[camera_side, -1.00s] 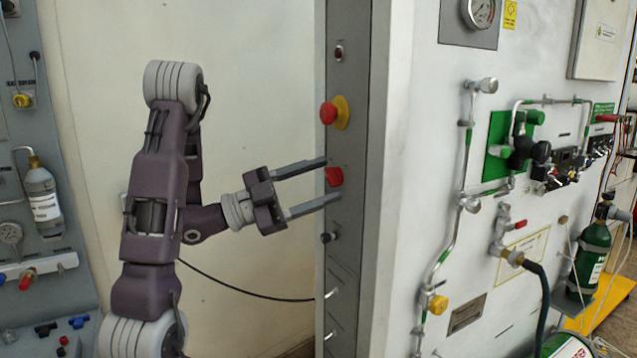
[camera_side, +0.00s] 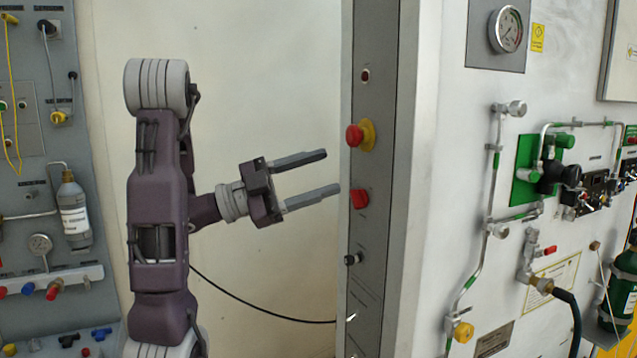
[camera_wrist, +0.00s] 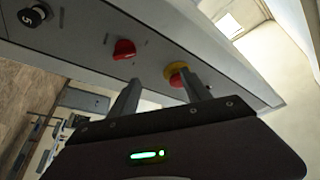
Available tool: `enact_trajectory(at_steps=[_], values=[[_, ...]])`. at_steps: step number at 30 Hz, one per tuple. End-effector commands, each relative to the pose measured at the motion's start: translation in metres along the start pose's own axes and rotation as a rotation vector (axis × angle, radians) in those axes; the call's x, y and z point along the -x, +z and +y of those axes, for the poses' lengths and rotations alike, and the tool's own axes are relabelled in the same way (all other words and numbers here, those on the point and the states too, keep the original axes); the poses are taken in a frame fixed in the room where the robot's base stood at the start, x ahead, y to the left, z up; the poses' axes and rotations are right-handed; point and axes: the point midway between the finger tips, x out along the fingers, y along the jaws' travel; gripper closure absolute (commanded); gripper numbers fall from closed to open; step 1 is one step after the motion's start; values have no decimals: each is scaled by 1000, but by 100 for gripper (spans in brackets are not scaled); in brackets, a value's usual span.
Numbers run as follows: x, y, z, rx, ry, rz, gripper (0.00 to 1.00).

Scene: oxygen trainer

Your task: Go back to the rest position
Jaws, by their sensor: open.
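My gripper (camera_side: 332,172) is open and empty, its two grey fingers pointing right at the grey control strip (camera_side: 372,240). In the side view a gap shows between the fingertips and the strip. A red knob (camera_side: 360,198) sits on the strip just right of the lower finger. A red mushroom button on a yellow base (camera_side: 361,135) is above it. In the wrist view the fingers (camera_wrist: 163,88) reach toward the strip, with the red knob (camera_wrist: 124,49) left of them and the yellow-based button (camera_wrist: 177,73) partly behind one finger.
A black knob (camera_side: 352,259) and a small red light (camera_side: 365,75) are also on the strip. The white panel to the right carries pipes, valves and a gauge (camera_side: 507,29). A panel with a grey bottle (camera_side: 73,212) stands at left. A black cable (camera_side: 260,312) hangs behind my arm.

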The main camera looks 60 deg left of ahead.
Motion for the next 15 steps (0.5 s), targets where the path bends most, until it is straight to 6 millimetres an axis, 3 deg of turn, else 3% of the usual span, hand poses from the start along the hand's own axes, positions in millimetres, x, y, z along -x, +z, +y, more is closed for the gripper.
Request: enact_trajectory(at_steps=[7,9,11,13,15], values=[[-1,1,-1,0,-4,-7,44],[-8,7,-12,7,-46,-62,44],[-17,16,-38,40,-146,-155,44],[-19,21,-86,149,-362,-266,44],[-6,16,-133,348,-637,-317,44]])
